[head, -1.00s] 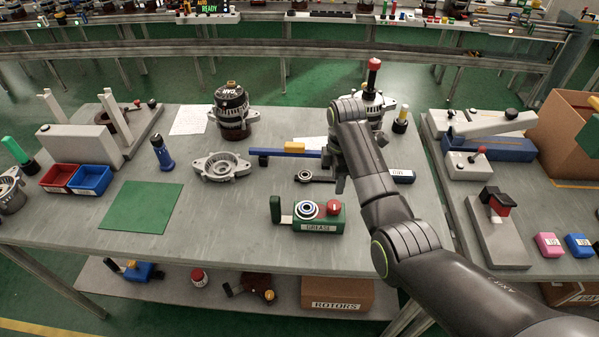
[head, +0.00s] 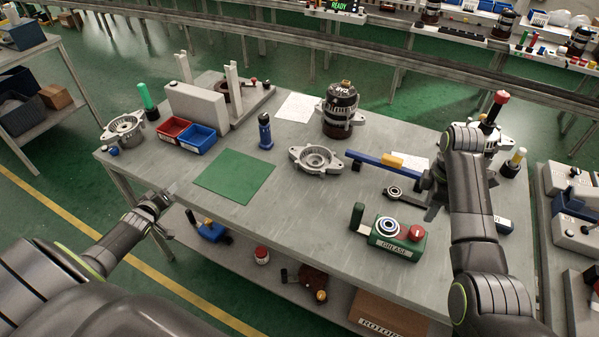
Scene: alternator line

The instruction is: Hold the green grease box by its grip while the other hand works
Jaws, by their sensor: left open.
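The green grease box (head: 397,240) stands on the front right part of the table, label facing me. A ringed bearing-like part and a red knob are on its top. Its upright green grip (head: 357,217) rises at its left end, with nothing holding it. My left gripper (head: 160,209) is open and empty by the table's front left edge, far from the box. My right gripper (head: 428,192) is low over the table behind the box, at the right end of a blue bar (head: 371,158) with a yellow block.
A green mat (head: 235,176) lies at the table's left front, beside red (head: 172,131) and blue (head: 197,138) bins. A metal housing (head: 315,159), a blue bottle (head: 265,131) and an alternator (head: 340,110) stand further back. The tabletop between mat and grease box is clear.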

